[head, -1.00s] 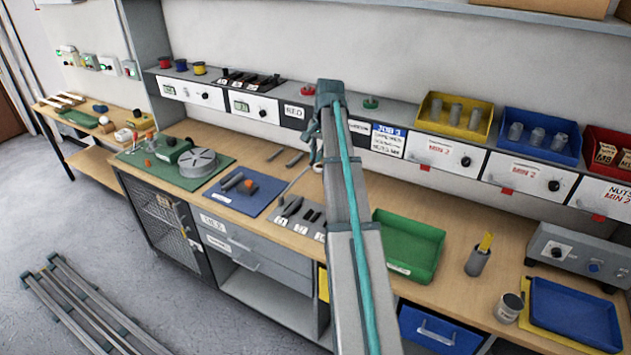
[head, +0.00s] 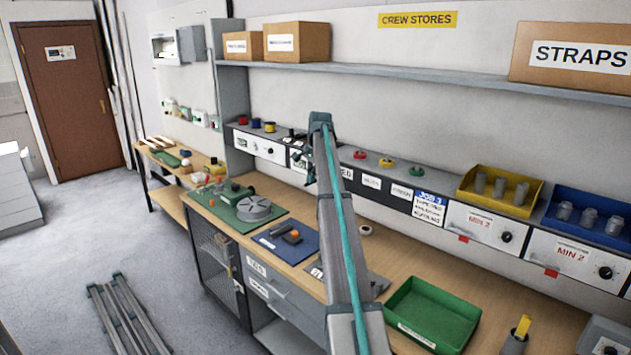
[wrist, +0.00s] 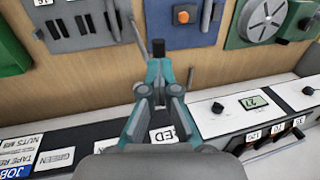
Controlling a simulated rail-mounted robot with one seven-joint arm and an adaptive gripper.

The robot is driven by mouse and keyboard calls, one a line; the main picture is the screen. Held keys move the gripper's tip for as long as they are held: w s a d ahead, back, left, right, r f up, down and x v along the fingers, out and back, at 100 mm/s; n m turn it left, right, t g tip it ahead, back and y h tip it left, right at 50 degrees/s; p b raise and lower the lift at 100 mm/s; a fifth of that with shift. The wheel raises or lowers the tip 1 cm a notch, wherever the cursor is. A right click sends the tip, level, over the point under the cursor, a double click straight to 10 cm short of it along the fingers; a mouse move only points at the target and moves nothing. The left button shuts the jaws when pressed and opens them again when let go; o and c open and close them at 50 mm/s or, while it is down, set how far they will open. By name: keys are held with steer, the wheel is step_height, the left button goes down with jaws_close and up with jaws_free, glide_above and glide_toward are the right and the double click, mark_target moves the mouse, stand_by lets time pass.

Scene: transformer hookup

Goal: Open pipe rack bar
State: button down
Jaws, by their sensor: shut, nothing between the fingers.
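My gripper (wrist: 158,48) is shut and empty in the wrist view, its dark fingertips together above the wooden bench top. In the head view my raised arm hides most of it. No bar of a pipe rack can be made out for certain. Tall thin grey upright pipes (head: 114,85) stand against the far left wall, right of the brown door, well away from my gripper. They are too small to show whether a bar crosses them.
The workbench carries a green mat (head: 224,211), a blue mat (head: 270,243) and a green tray (head: 410,321). A drawer row (head: 485,228) and an overhead shelf (head: 400,76) run along the wall. The floor (head: 80,230) before the door (head: 66,100) is largely open.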

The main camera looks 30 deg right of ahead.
steer(key=c, duration=1.9)
jaws_free()
steer(key=shift+s+a+f, duration=0.2)
steer(key=shift+f, duration=0.5)
steer(key=shift+s+a+f, duration=0.2)
steer(key=shift+f, duration=0.45)
steer(key=shift+o, duration=1.4)
steer(key=o, duration=0.8)
steer(key=shift+w+d+f, duration=0.1)
steer(key=shift+w+f, duration=0.25)
steer(key=shift+w, duration=0.2)
steer(key=c, duration=0.4)
steer(key=shift+o, duration=0.2)
steer(key=shift+w+d+r, duration=0.1)
steer(key=shift+d+r, duration=0.1)
steer(key=shift+r, duration=0.1)
steer(key=shift+d+r, duration=0.1)
steer(key=shift+r, duration=0.1)
steer(key=v, duration=1.1)
steer(key=shift+r, duration=0.3)
steer(key=shift+w, duration=0.1)
